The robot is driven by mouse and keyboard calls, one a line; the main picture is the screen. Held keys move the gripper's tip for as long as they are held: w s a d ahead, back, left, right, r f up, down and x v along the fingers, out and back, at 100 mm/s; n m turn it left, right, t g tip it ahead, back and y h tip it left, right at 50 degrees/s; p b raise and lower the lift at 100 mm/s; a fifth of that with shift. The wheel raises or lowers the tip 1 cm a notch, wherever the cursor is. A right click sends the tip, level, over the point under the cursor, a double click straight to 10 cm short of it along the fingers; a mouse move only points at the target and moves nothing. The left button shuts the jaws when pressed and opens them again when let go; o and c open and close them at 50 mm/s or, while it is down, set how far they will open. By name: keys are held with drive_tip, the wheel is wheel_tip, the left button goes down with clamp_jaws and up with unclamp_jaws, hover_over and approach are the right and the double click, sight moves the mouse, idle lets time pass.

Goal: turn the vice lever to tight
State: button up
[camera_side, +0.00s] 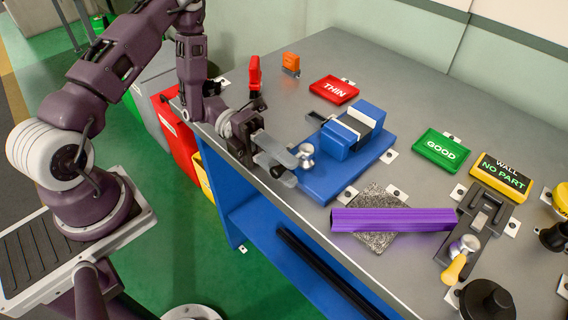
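The blue vice (347,180) stands on the grey bench, with pale jaw faces on its raised blocks. A silver ball knob (306,151), apparently the end of the vice lever, shows at the vice's left side. The rest of the lever is hard to make out. My gripper (292,169) reaches in from the left, over the bench's front edge. Its two grey fingers are apart, with a gap between them. The fingertips are close to the knob. I cannot tell whether they touch it.
A purple profile (395,219) lies across a speckled grey plate (371,243) in front of the vice. A red THIN sign (334,90) is behind it and a green GOOD sign (440,147) to its right. A toggle clamp (465,244) stands further right.

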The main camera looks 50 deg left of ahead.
drive_tip(key=shift+c, duration=0.3)
clamp_jaws()
idle(1.1)
